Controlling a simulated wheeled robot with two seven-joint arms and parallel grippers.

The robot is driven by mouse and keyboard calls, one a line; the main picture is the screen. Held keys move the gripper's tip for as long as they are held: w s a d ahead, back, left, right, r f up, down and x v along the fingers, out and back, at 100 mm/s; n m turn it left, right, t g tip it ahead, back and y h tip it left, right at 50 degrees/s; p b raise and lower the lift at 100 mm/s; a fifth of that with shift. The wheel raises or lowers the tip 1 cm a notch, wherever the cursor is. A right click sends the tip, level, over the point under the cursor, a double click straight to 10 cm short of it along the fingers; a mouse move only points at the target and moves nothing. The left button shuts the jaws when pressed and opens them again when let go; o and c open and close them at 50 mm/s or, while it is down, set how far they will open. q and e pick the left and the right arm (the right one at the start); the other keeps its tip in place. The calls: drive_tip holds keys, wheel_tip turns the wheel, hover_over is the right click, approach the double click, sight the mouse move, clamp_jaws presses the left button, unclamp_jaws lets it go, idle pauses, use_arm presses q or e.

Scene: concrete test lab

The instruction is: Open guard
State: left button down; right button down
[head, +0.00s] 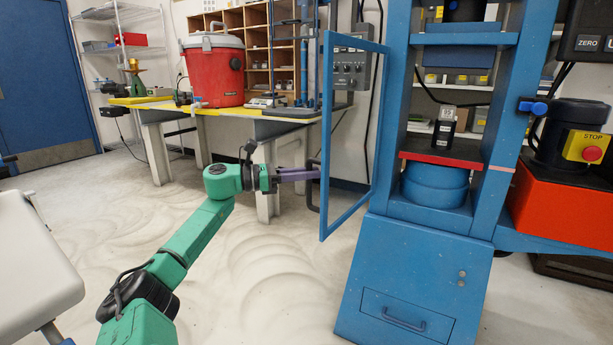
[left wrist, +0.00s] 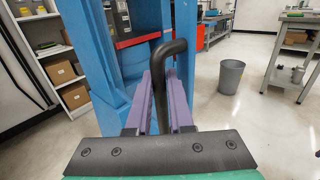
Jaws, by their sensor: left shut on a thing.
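The guard (head: 326,120) is a blue-framed clear panel on the left side of the blue press (head: 410,270). It stands swung out from the press, leaving the press front uncovered. Its black bar handle (head: 312,194) is on the outer edge. My left gripper (head: 317,174), with purple fingers, reaches in from the left and is shut on this handle. In the left wrist view the fingers (left wrist: 161,88) close around the black handle (left wrist: 174,47). My right gripper is not in view.
A red plate (head: 440,152) with a small black device (head: 444,130) sits inside the press. A workbench with a red bucket (head: 213,70) stands behind. A white-topped piece (head: 32,255) is at lower left. The floor (head: 250,280) before the press is clear.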

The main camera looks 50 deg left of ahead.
use_arm(q)
drive_tip(key=shift+r, duration=0.1)
drive_tip(key=c, duration=0.9)
unclamp_jaws()
drive_tip(key=shift+w, duration=0.1)
drive_tip(key=shift+o, duration=0.4)
drive_tip(key=shift+w+d, duration=0.1)
drive_tip(key=shift+s+a, duration=0.2)
drive_tip(key=shift+s, duration=0.15)
drive_tip(key=v, duration=1.4)
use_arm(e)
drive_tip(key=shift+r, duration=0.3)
